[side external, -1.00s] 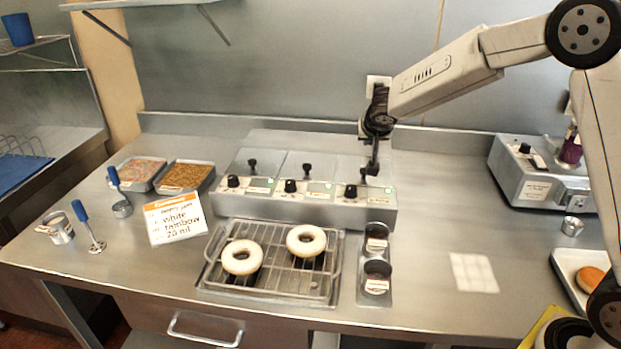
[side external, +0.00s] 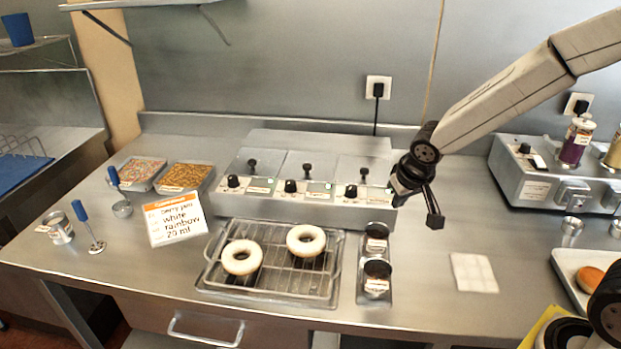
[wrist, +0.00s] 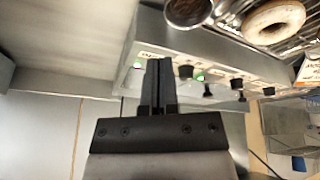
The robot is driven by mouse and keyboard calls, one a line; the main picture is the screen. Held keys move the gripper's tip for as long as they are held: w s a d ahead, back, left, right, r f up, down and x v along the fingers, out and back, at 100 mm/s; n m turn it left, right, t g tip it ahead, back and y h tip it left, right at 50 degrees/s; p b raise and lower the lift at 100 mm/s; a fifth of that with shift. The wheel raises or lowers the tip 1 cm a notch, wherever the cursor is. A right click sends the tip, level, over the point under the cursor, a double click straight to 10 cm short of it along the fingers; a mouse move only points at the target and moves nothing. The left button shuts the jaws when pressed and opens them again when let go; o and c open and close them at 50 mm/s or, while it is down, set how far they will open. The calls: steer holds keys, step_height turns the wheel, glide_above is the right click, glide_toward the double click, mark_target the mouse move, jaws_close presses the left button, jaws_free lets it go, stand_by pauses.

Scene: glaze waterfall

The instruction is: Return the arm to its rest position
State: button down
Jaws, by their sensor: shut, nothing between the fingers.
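My gripper (side external: 397,192) hangs in the air just off the right end of the warmer in the side view. In the wrist view its dark fingers (wrist: 158,84) are together with nothing between them. Two white-glazed donuts (side external: 242,257) lie on the wire rack (side external: 285,285) at the front of the table, clear of the gripper. No rest position is marked in view.
The steel warmer (side external: 310,208) with knobs stands left of my gripper. Two small cups (side external: 377,275) stand in front. An order card (side external: 174,218) and sprinkle trays (side external: 185,177) are at left. A control box (side external: 545,185) stands at right. The middle-right table is mostly clear.

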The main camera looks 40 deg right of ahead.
steer(key=s+a+f+n+g+y, duration=0.1)
steer(key=s+a+f+n, duration=0.1)
steer(key=s, duration=0.9)
steer(key=shift+a+f+n+y, duration=0.4)
steer(key=shift+a+f, duration=0.05)
steer(key=shift+a, duration=0.4)
steer(key=shift+s, duration=0.1)
